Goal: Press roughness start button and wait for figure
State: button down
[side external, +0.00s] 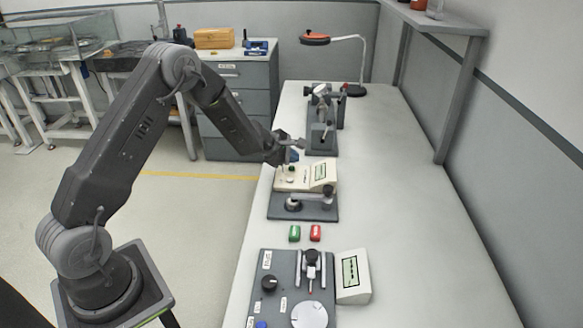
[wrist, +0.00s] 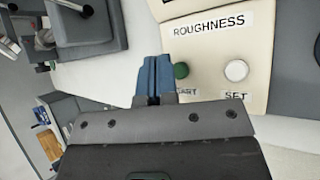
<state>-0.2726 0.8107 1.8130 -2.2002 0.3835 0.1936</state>
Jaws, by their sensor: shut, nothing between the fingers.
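My gripper (wrist: 155,58) has blue fingers, shut and empty. In that view the fingertips lie just left of the green button; I cannot tell whether they touch the panel. In the side view my gripper (side external: 291,158) is at the box's left end. The display figure is unreadable.
Nearer stand another grey fixture (side external: 272,262) and a display box (side external: 353,276). A grey device (side external: 325,125) and a lamp (side external: 340,40) stand behind. The bench's right side is clear.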

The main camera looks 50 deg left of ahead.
aim_at(292, 168)
jog(key=shift+f, duration=0.15)
jog(key=shift+f, duration=0.3)
jog(key=shift+f, duration=0.55)
dwell(0.8)
jog(key=shift+r, duration=0.95)
jog(key=shift+r, duration=0.1)
jog(key=shift+r, duration=2.4)
